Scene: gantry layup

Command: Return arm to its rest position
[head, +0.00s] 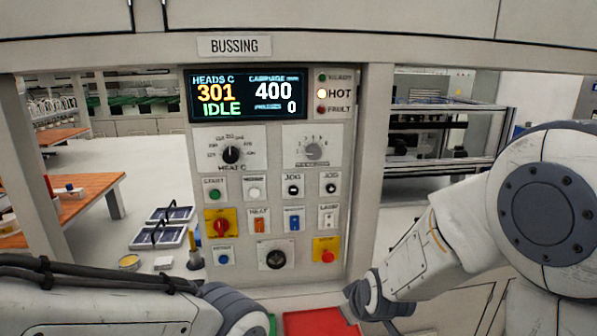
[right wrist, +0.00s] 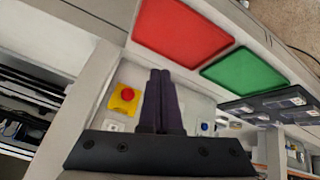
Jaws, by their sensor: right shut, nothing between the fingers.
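My right gripper (right wrist: 160,75) shows in the right wrist view with its two dark fingers together and nothing between them. Behind the fingers is part of the control panel (right wrist: 128,75), with a red button on a yellow plate (right wrist: 127,95). In the head view, my right arm comes in from the right, and its wrist (head: 372,300) is low in front of the panel's lower right; the fingers are not visible there. My left arm (head: 100,305) lies across the lower left. Its gripper is outside the frame or hidden.
The panel's display (head: 247,94) reads 301, IDLE, 400 and 0, and the HOT lamp (head: 322,94) is lit. A red tray (head: 318,323) lies below the panel; a green tray (right wrist: 245,72) is beside it. Dark panels (head: 158,237) lie at left.

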